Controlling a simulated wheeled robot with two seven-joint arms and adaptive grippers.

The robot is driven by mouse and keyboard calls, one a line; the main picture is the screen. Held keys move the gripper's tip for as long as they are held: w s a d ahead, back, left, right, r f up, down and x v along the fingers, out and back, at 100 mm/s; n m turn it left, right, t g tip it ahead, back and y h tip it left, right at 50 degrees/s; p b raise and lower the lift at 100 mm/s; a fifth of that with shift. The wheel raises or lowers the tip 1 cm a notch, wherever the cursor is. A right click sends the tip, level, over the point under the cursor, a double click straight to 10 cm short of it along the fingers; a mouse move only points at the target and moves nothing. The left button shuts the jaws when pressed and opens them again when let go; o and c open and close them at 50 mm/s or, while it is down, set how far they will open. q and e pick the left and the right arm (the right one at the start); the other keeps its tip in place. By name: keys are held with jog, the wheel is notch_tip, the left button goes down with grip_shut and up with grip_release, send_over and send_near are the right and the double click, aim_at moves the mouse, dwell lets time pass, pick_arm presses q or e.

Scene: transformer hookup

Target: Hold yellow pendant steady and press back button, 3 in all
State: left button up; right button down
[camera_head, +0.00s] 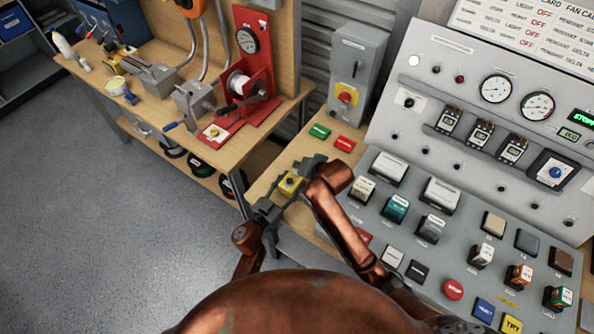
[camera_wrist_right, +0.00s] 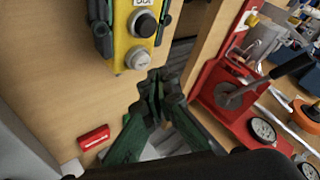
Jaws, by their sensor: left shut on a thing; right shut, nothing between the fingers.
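The yellow pendant (camera_head: 291,183) is upright above the wooden bench edge in the head view. In the right wrist view the pendant (camera_wrist_right: 122,50) shows a dark button (camera_wrist_right: 143,24) and a grey button (camera_wrist_right: 138,59) below it. My left gripper (camera_head: 282,192) is shut on the pendant, with a dark finger on each side of it in the wrist view. My right gripper (camera_head: 308,166) is shut and empty beside the pendant. In the wrist view its closed fingertips (camera_wrist_right: 158,90) are a little below and right of the grey button, apparently apart from it.
The sloped control panel (camera_head: 455,165) with many buttons stands at the right. Green (camera_head: 320,131) and red (camera_head: 345,144) blocks lie on the bench behind the grippers. A red stand (camera_head: 258,85) with a gauge is on the left bench. The floor at left is clear.

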jog(key=shift+f, duration=0.1)
dwell(0.5)
jog(key=shift+f, duration=0.35)
jog(key=shift+f, duration=0.45)
dwell(0.8)
jog(key=shift+r, duration=3.4)
